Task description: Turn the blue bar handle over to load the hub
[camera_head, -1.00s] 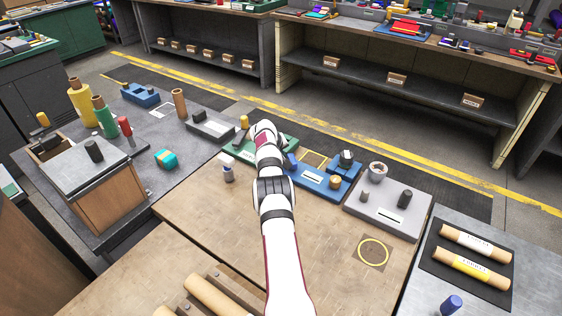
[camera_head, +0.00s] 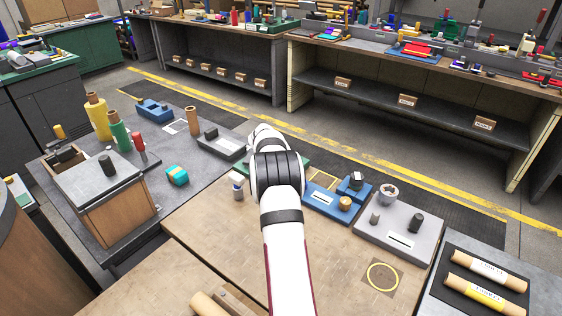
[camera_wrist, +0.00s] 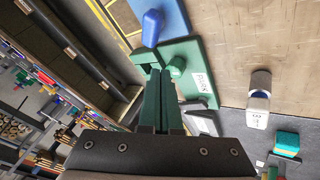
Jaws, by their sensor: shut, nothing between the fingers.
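In the wrist view, my gripper (camera_wrist: 160,74) has its two green fingers together and empty over a green base plate (camera_wrist: 201,60), close to a green knob (camera_wrist: 177,67) on it; I cannot tell if they touch. A rounded blue bar (camera_wrist: 152,28), which looks like the bar handle, stands on a blue base (camera_wrist: 174,16) just beyond the fingertips, apart from them. In the head view, the blue base (camera_head: 322,207) carries a tan knob (camera_head: 345,203) and a blue block (camera_head: 355,182). My arm hides the gripper and bar there. I cannot make out which part is the hub.
A grey base (camera_head: 372,233) with a ring and dark peg stands right of the blue one. A small white-and-blue bottle (camera_head: 238,187) stands left of my arm. Labelled rolls (camera_head: 478,292) lie on a dark tray at the right. The bench around the yellow ring (camera_head: 382,277) is clear.

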